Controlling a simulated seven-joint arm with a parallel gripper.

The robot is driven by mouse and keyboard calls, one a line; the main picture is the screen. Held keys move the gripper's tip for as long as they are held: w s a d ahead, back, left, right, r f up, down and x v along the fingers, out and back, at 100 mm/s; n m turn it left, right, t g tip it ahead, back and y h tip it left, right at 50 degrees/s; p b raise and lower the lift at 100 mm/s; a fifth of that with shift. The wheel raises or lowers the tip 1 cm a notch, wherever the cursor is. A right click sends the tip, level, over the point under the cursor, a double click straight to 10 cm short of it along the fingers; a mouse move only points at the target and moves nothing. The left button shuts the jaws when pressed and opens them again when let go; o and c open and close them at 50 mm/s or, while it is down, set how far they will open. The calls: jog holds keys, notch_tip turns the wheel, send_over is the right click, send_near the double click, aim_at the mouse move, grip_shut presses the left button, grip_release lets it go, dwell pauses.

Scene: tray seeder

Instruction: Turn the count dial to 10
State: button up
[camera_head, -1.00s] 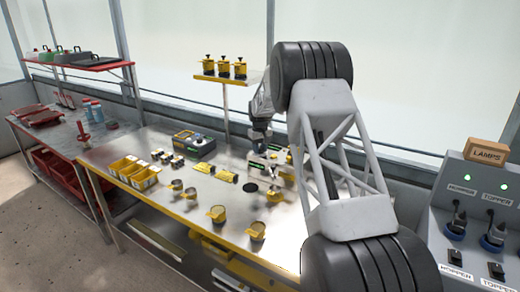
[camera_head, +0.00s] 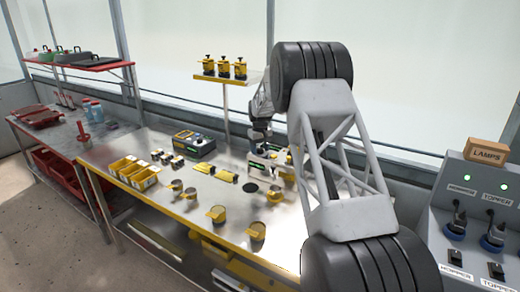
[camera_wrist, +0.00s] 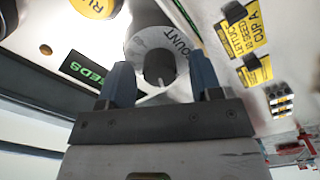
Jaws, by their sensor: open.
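The count dial shows in the wrist view as a dark round knob (camera_wrist: 158,66) on a pale ring (camera_wrist: 150,42) with lettering ending in "OUNT". A white pointer mark shows low on the knob; I cannot read which number it is at. My gripper (camera_wrist: 161,80) is open, with one blue-grey finger on each side of the knob. I cannot tell whether the fingers touch it. In the head view my gripper (camera_head: 259,137) is low over the pale machine (camera_head: 270,162) at the back of the steel table, and the dial itself is not distinguishable there.
On the machine face, a green "SEEDS" display (camera_wrist: 86,70) and a yellow button (camera_wrist: 97,6) lie close to the dial. Yellow labelled parts (camera_wrist: 245,32) are at the right. Several yellow cups (camera_head: 216,213) stand on the table front. A lamp panel (camera_head: 475,215) is at the right.

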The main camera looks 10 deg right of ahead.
aim_at(260, 149)
jog(key=shift+r, duration=0.1)
jog(key=shift+r, duration=3.8)
jog(key=shift+s, duration=0.1)
jog(key=shift+s+r, duration=0.2)
jog(key=shift+r, duration=0.05)
jog(key=s+a+r+m, duration=0.15)
jog(key=s+r, duration=0.45)
jog(key=s, duration=0.6)
jog(key=s+a+r+t, duration=0.15)
jog(key=s+r, duration=0.35)
jog(key=s, duration=0.7)
jog(key=s+a+r, duration=0.3)
jog(key=s+r, duration=0.3)
jog(key=s, duration=0.7)
jog(key=s+a+f+m, duration=0.1)
jog(key=s+f, duration=0.3)
jog(key=s, duration=1.3)
jog(key=s+a+f+t, duration=0.1)
jog(key=s+f, duration=0.3)
jog(key=s, duration=1.3)
jog(key=shift+f+m, duration=0.2)
jog(key=shift+m, duration=0.15)
